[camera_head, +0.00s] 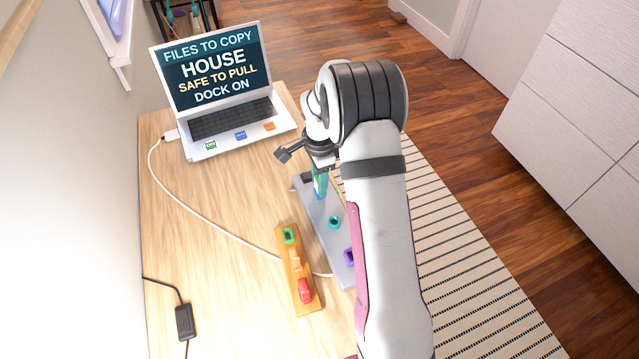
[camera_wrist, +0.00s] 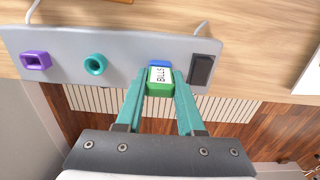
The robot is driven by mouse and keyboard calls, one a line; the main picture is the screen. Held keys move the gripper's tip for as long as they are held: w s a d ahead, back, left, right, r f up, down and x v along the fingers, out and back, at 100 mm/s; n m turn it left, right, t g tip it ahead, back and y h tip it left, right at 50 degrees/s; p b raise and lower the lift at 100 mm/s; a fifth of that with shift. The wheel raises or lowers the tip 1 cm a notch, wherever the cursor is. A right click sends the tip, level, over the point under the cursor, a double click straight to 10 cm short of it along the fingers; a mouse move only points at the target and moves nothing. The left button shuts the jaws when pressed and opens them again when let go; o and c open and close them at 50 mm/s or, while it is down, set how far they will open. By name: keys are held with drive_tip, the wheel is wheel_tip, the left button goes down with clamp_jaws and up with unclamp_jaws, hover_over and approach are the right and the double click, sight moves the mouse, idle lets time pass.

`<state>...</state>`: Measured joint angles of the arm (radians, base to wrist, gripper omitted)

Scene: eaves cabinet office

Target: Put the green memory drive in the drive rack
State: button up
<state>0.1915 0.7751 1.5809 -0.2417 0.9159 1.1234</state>
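The green memory drive (camera_wrist: 159,88) has a white label reading "BILLS". It stands at the blue socket (camera_wrist: 160,64) of the grey dock (camera_wrist: 125,48); I cannot tell how deep it sits. My gripper (camera_wrist: 160,82) has its teal fingers against both sides of the drive, shut on it. In the head view my gripper (camera_head: 320,182) is over the far end of the dock, partly hidden by my arm. The orange drive rack (camera_head: 284,251) lies left of the dock, with a green-rimmed slot (camera_head: 289,236), an orange slot (camera_head: 296,262) and a red piece (camera_head: 305,291).
The dock also carries a teal ring socket (camera_wrist: 95,64), a purple socket (camera_wrist: 36,61) and a dark block (camera_wrist: 201,70). A laptop (camera_head: 230,118) reads "HOUSE SAFE TO PULL DOCK ON". A white cable (camera_head: 200,213) crosses the table; a black adapter (camera_head: 185,321) lies front left.

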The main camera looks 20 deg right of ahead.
clamp_jaws()
drive_tip(key=shift+r, duration=0.3)
drive_tip(key=shift+r, duration=1.6)
drive_tip(key=s+a+r+m, duration=0.1)
drive_tip(key=s+a+r, duration=0.2)
drive_tip(key=s+a, duration=0.4)
drive_tip(key=a, duration=0.3)
drive_tip(key=shift+s+a, duration=0.3)
drive_tip(key=shift+s, duration=0.05)
